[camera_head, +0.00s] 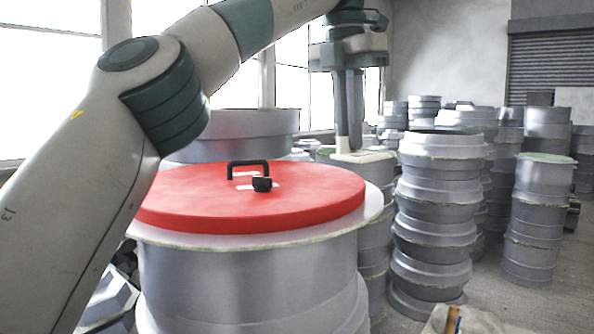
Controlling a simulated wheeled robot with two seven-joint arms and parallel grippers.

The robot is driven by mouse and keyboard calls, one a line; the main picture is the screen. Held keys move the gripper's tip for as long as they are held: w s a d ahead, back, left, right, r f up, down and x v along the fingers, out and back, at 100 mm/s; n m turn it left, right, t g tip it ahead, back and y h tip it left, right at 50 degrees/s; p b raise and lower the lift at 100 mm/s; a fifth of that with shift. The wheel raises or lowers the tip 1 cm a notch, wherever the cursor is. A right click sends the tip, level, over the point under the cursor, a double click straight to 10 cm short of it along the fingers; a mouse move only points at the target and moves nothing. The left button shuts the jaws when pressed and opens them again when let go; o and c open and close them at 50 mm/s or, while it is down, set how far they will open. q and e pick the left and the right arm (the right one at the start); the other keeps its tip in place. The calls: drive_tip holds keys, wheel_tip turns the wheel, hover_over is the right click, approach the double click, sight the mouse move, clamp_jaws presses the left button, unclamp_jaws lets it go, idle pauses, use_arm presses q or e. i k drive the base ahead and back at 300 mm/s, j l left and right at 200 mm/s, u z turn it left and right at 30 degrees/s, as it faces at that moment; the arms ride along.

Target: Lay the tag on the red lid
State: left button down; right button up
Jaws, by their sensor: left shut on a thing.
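The red lid (200,198) is a wide round disc lying flat on a large grey mould drum (250,270). A black handle (248,164) stands on it, with a small black block (262,185) and pale patches beside it. My left gripper (348,148) points down beyond the lid's right rear edge. It is shut on a flat, pale piece (372,157), which looks like the tag. The piece appears above the lid's level, but its exact height is hard to tell. My right gripper is not in view.
A tall stack of grey moulds (435,205) stands right of the lid, with another stack (540,215) farther right. More moulds fill the back. A pale object (465,320) is cut off at the bottom edge. Floor (535,310) shows at lower right.

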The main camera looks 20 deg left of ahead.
sight(299, 173)
drive_tip(key=i+j, duration=0.25)
drive_tip(key=i, duration=0.15)
drive_tip(key=i+j, duration=0.3)
drive_tip(key=i, duration=0.15)
